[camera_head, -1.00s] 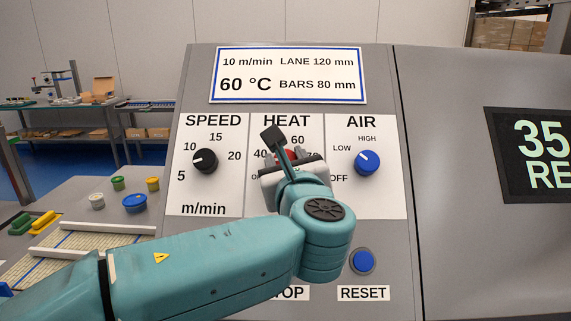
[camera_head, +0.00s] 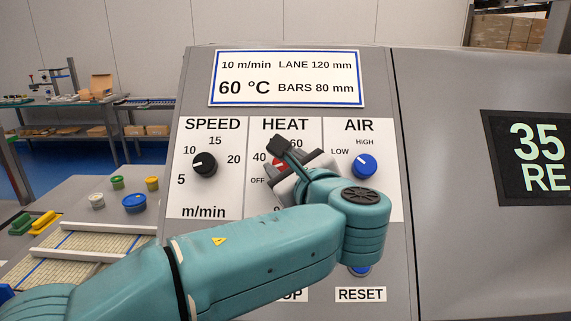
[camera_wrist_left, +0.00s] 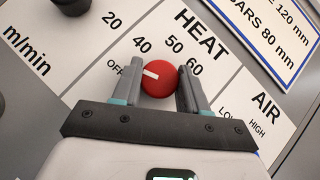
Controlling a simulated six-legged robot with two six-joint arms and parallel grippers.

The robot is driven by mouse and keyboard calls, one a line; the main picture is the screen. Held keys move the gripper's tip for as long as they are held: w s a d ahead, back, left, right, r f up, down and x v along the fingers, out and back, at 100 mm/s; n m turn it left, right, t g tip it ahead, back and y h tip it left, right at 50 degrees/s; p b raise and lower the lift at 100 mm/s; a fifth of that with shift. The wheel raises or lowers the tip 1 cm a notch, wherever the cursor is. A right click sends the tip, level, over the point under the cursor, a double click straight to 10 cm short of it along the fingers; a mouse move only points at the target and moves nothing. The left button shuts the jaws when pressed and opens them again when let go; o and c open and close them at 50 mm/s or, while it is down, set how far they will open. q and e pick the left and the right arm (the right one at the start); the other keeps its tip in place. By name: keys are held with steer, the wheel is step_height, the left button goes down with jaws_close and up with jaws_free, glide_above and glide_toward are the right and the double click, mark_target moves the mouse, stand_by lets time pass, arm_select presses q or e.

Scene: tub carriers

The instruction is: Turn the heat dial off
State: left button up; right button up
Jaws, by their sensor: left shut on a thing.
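The red heat dial (camera_head: 279,162) sits under the HEAT label on the panel, partly hidden behind my gripper in the head view. It shows clearly in the left wrist view (camera_wrist_left: 161,84). Its white mark points close to the OFF label (camera_wrist_left: 117,65), on the side away from 50 and 60. My left gripper (camera_wrist_left: 161,72) is shut on the dial, one finger on each side of it. In the head view the left gripper (camera_head: 284,166) is tilted in front of the HEAT scale and hides part of it. My right gripper is not in view.
The black speed dial (camera_head: 204,164) is left of the heat dial and the blue air dial (camera_head: 365,166) is right. A blue RESET button (camera_head: 360,269) is partly behind my arm. Tubs (camera_head: 134,203) stand on the left surface.

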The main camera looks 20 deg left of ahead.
arm_select(q)
steer(key=o, duration=0.8)
steer(key=shift+o, duration=1.3)
steer(key=shift+s+d, duration=0.1)
steer(key=shift+s, duration=0.1)
steer(key=shift+w, duration=0.1)
steer(key=b+v, duration=0.2)
steer(key=v, duration=1.4)
steer(key=shift+d, duration=0.15)
steer(key=shift+d, duration=0.1)
